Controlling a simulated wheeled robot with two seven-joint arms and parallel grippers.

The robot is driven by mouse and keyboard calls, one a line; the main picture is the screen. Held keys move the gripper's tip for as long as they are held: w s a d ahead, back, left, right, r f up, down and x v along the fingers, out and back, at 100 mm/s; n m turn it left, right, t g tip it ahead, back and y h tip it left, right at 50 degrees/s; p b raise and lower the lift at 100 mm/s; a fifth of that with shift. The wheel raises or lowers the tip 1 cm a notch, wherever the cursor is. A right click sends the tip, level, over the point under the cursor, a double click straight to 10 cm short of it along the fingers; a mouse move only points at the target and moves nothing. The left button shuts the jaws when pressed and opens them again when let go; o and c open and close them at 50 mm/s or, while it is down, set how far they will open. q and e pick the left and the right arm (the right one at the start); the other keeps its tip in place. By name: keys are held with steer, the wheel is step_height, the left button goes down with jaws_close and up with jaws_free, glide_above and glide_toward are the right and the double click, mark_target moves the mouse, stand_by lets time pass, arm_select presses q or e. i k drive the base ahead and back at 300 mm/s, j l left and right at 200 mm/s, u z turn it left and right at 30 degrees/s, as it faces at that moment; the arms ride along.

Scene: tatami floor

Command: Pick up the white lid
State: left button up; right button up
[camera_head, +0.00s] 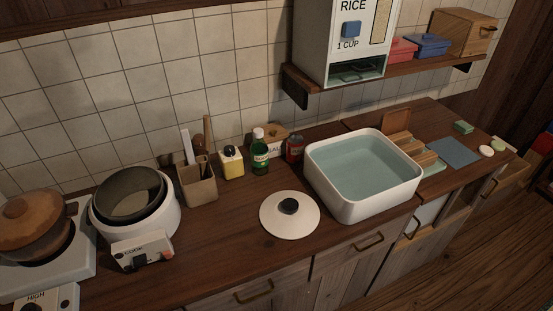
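The white lid (285,225) lies flat on the dark wooden counter, with its round black knob (290,206) facing up. It sits in front of the green bottle, between the rice cooker and the water-filled basin. Its right side is close to the basin, with a narrow strip of counter showing between them. Neither of my grippers shows in the head view.
A white basin (347,212) of water stands to the right of the lid. A rice cooker (165,221) stands to the left. Behind are a utensil holder (199,187), a yellow container (231,164) and a green bottle (260,156). Counter (222,240) left of the lid is clear.

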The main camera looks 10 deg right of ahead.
mark_target(286, 214)
steer(key=l, duration=1.15)
steer(key=k+l, duration=0.1)
steer(key=l, duration=1.05)
